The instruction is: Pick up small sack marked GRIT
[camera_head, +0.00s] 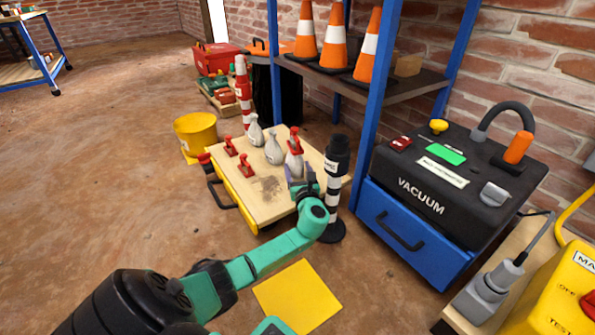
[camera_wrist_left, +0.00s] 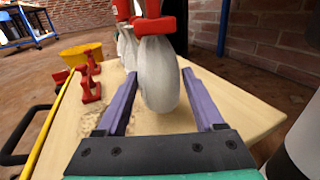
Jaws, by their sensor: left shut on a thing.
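A pale grey, rounded small sack (camera_head: 294,165) with a red top piece is at the right of a light wooden cart top (camera_head: 240,184). No GRIT marking can be read on it. My left gripper (camera_head: 301,181) reaches it from the front. In the left wrist view the sack (camera_wrist_left: 158,62) stands between the two purple fingers, and the gripper (camera_wrist_left: 160,84) is shut on it. I cannot tell whether its base touches the wood. Two similar grey sacks (camera_head: 273,150) (camera_head: 255,131) stand behind it to the left.
Red clamps (camera_head: 246,166) stand on the cart top's left part. A black-and-white post (camera_head: 333,190) stands close right of my gripper. A black vacuum case (camera_head: 440,185) and blue shelf post (camera_head: 372,100) are further right. A yellow bucket (camera_head: 196,135) is left.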

